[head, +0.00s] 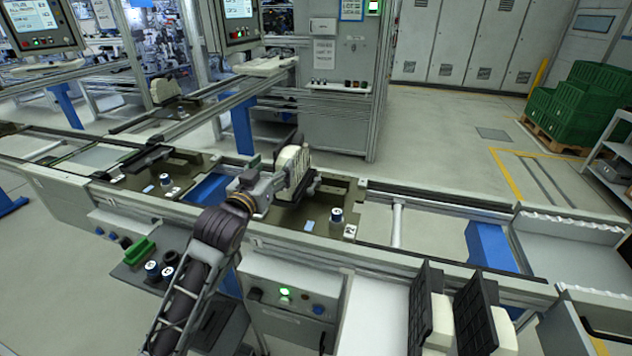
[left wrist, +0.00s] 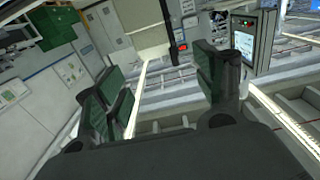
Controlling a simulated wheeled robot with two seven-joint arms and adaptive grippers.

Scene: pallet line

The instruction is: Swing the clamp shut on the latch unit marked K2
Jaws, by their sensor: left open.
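Two dark fixtures sit on the line in the head view, the left fixture (head: 130,179) and the right fixture (head: 322,190). The right one has a small plate marked 2 (head: 349,231) beside a white-topped round knob (head: 336,214). A similar knob (head: 166,180) stands on the left fixture. I cannot read K2 on either. My left gripper (head: 296,172) is over the right fixture, by a pale ribbed piece; its contact is unclear. In the left wrist view its fingers (left wrist: 168,88) are wide apart with nothing between them.
A control box with a lit green button (head: 285,292) is below the line. Green crates (head: 580,105) are far right.

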